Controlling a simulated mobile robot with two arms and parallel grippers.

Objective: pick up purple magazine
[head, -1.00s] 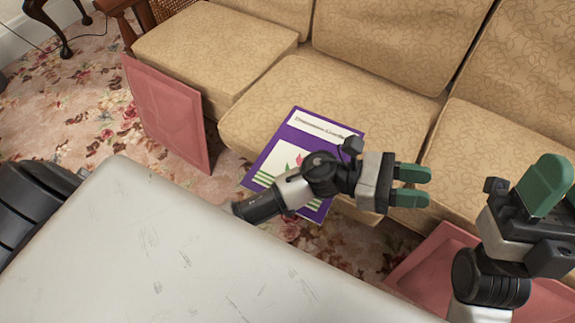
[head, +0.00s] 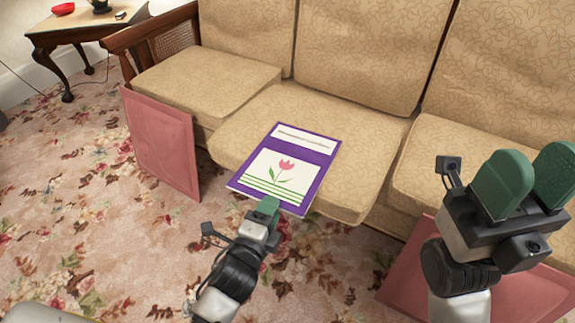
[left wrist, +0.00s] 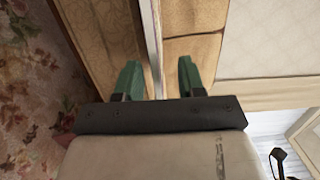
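A purple magazine (head: 314,172) with a white title strip and a pink tulip picture lies flat on the tan sofa seat (head: 355,165). Its near edge sticks out past the seat's front. My left gripper (head: 268,208) is at that near edge in the head view, its green fingers pointing at the sofa. In the left wrist view, the left gripper (left wrist: 158,78) has its fingers apart. A thin pale edge (left wrist: 152,40), apparently the magazine seen edge-on, runs between them; contact cannot be told. My right gripper (head: 533,150) is open, empty and pointing up at the right.
A pink panel (head: 163,145) leans against the sofa's left end, and another pink panel (head: 415,262) is at the lower right. Flowered carpet (head: 90,215) lies open in front.

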